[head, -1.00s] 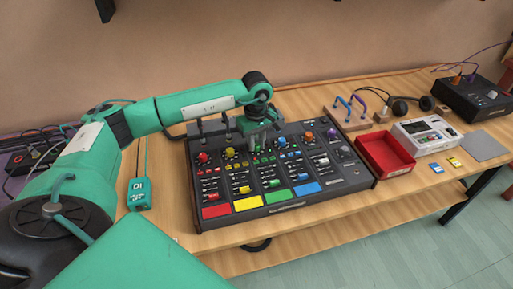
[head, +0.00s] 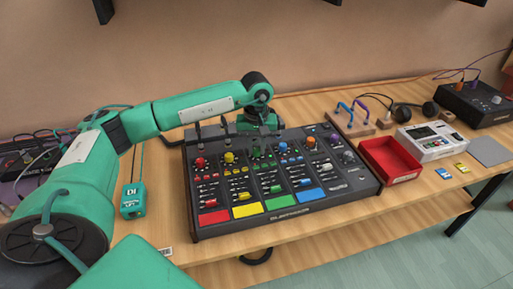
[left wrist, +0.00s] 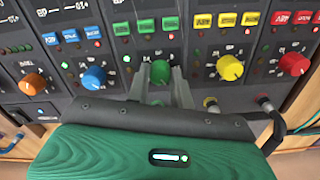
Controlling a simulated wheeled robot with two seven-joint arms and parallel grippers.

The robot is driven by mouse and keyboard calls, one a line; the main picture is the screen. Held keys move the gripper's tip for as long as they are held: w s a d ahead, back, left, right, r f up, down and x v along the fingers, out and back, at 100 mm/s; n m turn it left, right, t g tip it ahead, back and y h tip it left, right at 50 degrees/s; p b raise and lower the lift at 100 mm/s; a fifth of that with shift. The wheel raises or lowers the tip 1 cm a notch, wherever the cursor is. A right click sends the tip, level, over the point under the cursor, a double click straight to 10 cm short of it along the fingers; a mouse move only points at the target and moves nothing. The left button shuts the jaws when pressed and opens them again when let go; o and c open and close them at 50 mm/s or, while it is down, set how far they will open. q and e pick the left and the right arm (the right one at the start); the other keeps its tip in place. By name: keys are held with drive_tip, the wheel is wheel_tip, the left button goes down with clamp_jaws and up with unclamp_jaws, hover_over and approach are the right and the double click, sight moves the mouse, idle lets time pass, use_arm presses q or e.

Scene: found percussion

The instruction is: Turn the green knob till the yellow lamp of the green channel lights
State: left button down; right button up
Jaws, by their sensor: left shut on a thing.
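The mixing panel (head: 290,222) lies on the table, with red, yellow, green, blue and orange channels. In the left wrist view the green knob (left wrist: 160,71) sits between the two fingers of my left gripper (left wrist: 161,80). The fingers are shut on the knob's sides. In the head view my left gripper (head: 262,142) points down at the upper part of the green channel, and hides the knob. The green channel's small lamps are tiny beside the knob in the wrist view; I cannot tell whether a yellow one is lit. My right gripper is not in view.
The yellow knob (left wrist: 230,68) and blue knob (left wrist: 94,78) stand close on either side of the fingers. Cable plugs (left wrist: 264,104) rise near the panel's back edge. A red tray (head: 389,160) stands right of the panel, and a teal box (head: 133,200) left of it.

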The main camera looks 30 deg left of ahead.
sight(257, 149)
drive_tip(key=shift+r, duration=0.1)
use_arm(q)
drive_tip(key=c, duration=1.2)
unclamp_jaws()
drive_tip(key=shift+c, duration=0.2)
drive_tip(key=shift+r, duration=0.15)
drive_tip(key=shift+r, duration=0.35)
wheel_tip(257, 149, up, 13)
drive_tip(key=shift+b, duration=0.3)
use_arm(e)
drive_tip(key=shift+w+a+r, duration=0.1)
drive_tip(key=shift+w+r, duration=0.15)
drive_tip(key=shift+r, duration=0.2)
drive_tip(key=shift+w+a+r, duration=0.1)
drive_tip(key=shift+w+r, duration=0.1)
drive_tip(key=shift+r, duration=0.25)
